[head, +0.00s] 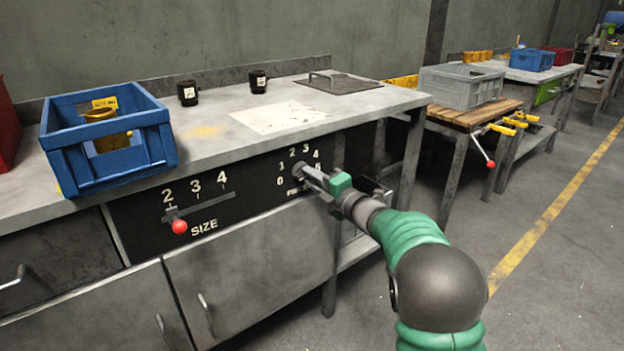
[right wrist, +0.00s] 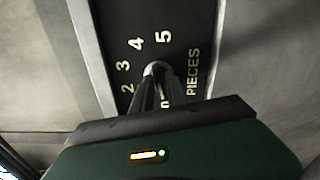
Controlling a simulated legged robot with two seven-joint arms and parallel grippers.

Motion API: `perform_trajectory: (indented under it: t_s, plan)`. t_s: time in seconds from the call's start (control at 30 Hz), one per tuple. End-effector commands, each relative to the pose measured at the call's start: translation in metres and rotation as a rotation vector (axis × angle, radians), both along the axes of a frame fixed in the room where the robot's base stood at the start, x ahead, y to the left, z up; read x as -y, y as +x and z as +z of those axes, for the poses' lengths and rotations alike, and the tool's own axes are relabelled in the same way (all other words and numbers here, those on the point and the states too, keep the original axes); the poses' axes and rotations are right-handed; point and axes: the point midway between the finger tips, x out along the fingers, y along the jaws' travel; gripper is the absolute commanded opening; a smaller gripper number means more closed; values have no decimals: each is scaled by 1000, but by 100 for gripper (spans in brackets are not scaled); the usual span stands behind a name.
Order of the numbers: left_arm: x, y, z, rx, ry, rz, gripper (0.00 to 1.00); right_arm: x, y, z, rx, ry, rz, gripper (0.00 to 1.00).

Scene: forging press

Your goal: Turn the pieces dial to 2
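The pieces dial (head: 297,170) is a small grey knob on the black front panel of the bench, below an arc of white numbers. It also shows in the right wrist view (right wrist: 155,69), beside the word PIECES and the numbers 2 to 5. My right gripper (head: 306,174) is at the dial, with its narrow fingers (right wrist: 157,82) close together, at or around the knob. I cannot tell whether they grip it. The fingers hide much of the knob, so its setting is not readable. My left gripper is not in view.
A SIZE slider with a red knob (head: 179,226) is left on the same panel. A blue crate (head: 135,155), two black mugs (head: 188,93) and a flat plate (head: 340,84) are on the bench top (head: 220,125). Cabinet doors (head: 240,265) lie below. Floor at right is free.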

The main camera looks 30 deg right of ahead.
Motion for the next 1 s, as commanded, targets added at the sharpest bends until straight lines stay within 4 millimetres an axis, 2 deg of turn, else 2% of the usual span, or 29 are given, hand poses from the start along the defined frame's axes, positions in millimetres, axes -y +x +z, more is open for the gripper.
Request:
perform_trajectory:
  t_s: [0.03, 0.1, 0.13, 0.57, 0.77, 1.0]
  plan:
    - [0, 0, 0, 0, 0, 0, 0, 0, 0, 0, 0, 0, 0, 10]
    - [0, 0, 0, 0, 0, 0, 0, 0, 0, 0, 0, 0, 0, 1]
    - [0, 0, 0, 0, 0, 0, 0, 0, 0, 0, -1, 0, 0, 0]
    - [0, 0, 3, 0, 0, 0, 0, 0, 0, -1, -5, 16, 0, 0]
    - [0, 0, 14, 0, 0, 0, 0, 0, 0, 0, -14, 86, -1, 0]
    - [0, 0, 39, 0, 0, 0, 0, 0, -1, 1, -30, 260, -2, 0]
